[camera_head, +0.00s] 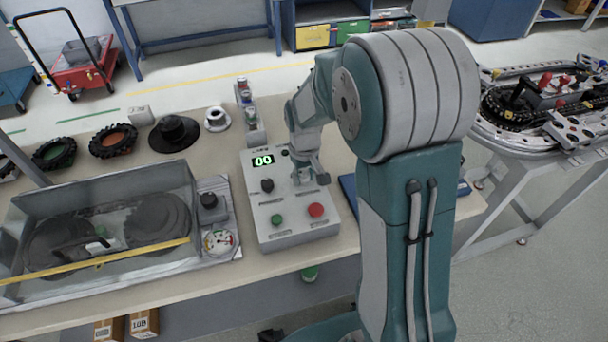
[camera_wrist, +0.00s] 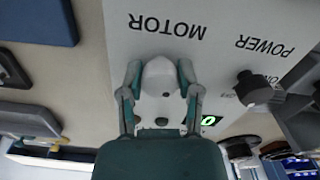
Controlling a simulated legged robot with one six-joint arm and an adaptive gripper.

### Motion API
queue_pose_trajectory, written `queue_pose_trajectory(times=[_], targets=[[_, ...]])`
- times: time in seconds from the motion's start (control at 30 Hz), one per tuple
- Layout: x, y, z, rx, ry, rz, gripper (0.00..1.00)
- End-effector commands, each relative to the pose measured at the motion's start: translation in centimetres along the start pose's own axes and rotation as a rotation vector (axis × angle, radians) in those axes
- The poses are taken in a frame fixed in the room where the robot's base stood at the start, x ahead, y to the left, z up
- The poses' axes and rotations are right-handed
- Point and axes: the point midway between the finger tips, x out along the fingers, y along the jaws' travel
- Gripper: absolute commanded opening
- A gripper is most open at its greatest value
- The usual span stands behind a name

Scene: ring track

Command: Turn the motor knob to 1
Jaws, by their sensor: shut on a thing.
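A grey control box (camera_head: 262,232) stands on the workbench. In the wrist view, its panel carries the labels MOTOR and POWER, upside down. My gripper (camera_wrist: 160,74) has its two fingers shut on the pale motor knob (camera_wrist: 161,86), one finger on each side, by the MOTOR label. In the head view, my gripper (camera_head: 311,180) is at the right of the panel and mostly hides that knob. A black power knob (camera_head: 267,185) is to its left; it also shows in the wrist view (camera_wrist: 253,88). The green display (camera_head: 263,160) reads 00. The motor knob's setting cannot be read.
A green button (camera_head: 277,219) and a red button (camera_head: 316,210) sit on the front of the box. A clear-covered case (camera_head: 165,240) and a gauge (camera_head: 218,242) are at the left. Tyres (camera_head: 113,140) lie behind. A track table (camera_head: 550,150) stands at the right.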

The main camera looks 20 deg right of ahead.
Motion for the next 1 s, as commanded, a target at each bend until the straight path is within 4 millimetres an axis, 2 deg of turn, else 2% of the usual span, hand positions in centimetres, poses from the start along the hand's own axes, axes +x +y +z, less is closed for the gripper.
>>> queue_pose_trajectory(times=[0.3,0.77,0.8,0.87,0.9,1.0], targets=[[0.37,-0.09,0.42,-0.097,-0.015,-0.004,0.00],[0.37,-0.08,0.44,-0.110,-0.016,-0.004,0.00],[0.37,-0.08,0.44,-0.110,-0.016,-0.004,0.49],[0.36,-0.07,0.41,-0.110,-0.015,-0.004,0.76],[0.32,-0.06,0.37,-0.110,-0.014,-0.004,0.79],[0.23,-0.03,0.28,-0.110,-0.010,-0.003,0.79]])
